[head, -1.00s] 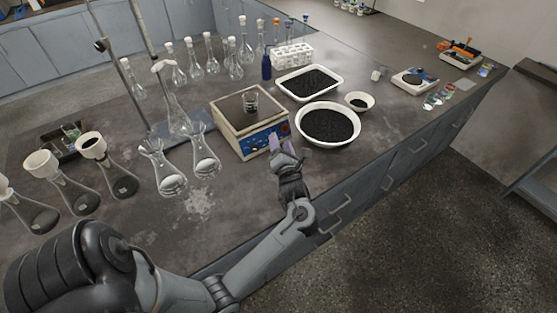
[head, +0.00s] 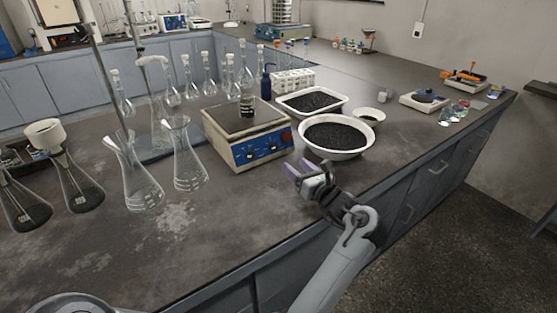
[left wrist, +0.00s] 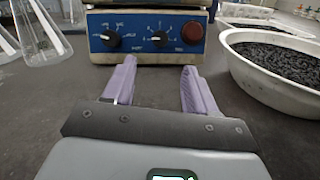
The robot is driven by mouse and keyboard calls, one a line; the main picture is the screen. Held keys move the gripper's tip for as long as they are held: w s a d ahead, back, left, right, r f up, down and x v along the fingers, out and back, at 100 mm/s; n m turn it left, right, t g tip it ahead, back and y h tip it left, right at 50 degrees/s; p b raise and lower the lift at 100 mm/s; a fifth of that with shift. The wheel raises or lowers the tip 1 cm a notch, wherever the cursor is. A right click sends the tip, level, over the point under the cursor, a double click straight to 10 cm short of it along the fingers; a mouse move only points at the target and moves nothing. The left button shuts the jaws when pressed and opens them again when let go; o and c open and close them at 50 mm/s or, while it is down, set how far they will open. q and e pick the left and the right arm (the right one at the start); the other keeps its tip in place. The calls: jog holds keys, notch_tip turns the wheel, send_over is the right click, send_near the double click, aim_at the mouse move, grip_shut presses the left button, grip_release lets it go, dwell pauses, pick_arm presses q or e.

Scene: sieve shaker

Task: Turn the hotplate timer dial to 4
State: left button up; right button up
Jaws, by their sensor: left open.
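The scale numbers are too small to read surely. My left gripper (left wrist: 158,68) is open and empty, its purple fingers in front of the panel, below the middle knob, apart from it. It also shows in the head view (head: 297,168). My right gripper is not in view.
A white bowl of dark granules (head: 336,152) stands right of the hotplate, with a white tray (head: 312,115) of granules behind. Glass flasks (head: 188,160) stand close to its left. The bench front (head: 215,225) is clear.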

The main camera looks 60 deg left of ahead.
aim_at(276, 149)
pick_arm(q)
jog(key=a+b, duration=0.2)
jog(key=a, duration=0.8)
jog(key=shift+a, duration=0.3)
jog(key=c, duration=1.1)
jog(key=shift+o, duration=0.2)
